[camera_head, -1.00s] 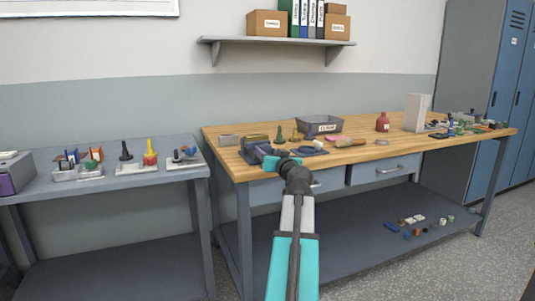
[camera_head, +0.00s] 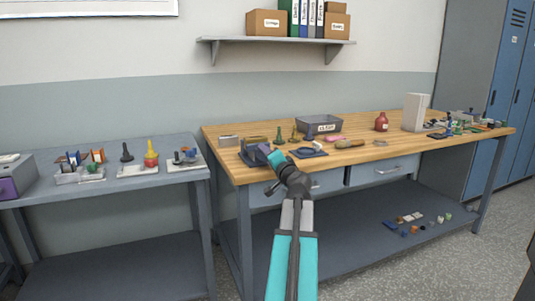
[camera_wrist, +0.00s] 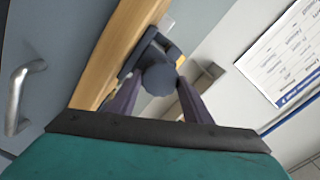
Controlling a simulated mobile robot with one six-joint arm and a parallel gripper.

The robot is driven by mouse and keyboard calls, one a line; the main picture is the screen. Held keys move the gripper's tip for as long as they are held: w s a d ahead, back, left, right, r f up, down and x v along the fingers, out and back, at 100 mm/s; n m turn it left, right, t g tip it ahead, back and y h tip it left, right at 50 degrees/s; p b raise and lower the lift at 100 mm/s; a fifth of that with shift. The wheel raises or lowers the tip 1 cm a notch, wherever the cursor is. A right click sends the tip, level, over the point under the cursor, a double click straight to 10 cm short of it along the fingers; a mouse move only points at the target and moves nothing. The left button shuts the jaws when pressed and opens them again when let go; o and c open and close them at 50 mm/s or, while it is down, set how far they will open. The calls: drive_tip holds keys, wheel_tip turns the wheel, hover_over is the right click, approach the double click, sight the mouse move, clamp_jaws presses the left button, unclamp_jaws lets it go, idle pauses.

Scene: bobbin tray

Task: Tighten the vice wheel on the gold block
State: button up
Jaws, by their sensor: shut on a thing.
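The vice (camera_head: 250,157) is a dark blue-grey fixture at the near left corner of the wooden workbench, partly hidden by my arm in the head view. In the wrist view its dark body (camera_wrist: 150,50) lies beyond my fingertips. The vice wheel (camera_wrist: 160,79) is a round dark disc between the two purple fingers. My gripper (camera_wrist: 158,88) is shut on it; it also shows at the vice in the head view (camera_head: 266,150). A dull gold block (camera_head: 256,140) shows behind the vice in the head view; I cannot tell whether it sits between the jaws.
A dark blue plate (camera_head: 309,153), a green peg-like piece (camera_head: 279,137) and a grey bin (camera_head: 320,123) stand to the right on the bench. A drawer handle (camera_wrist: 18,97) shows left in the wrist view. A side table (camera_head: 110,186) holds more parts.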

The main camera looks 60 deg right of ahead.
drive_tip(key=shift+m, duration=0.6)
idle(1.1)
drive_tip(key=o, duration=1.1)
drive_tip(key=shift+c, duration=0.2)
drive_tip(key=shift+s, duration=0.1)
drive_tip(key=b+v, duration=0.8)
drive_tip(key=v, duration=0.5)
drive_tip(key=shift+a, duration=0.25)
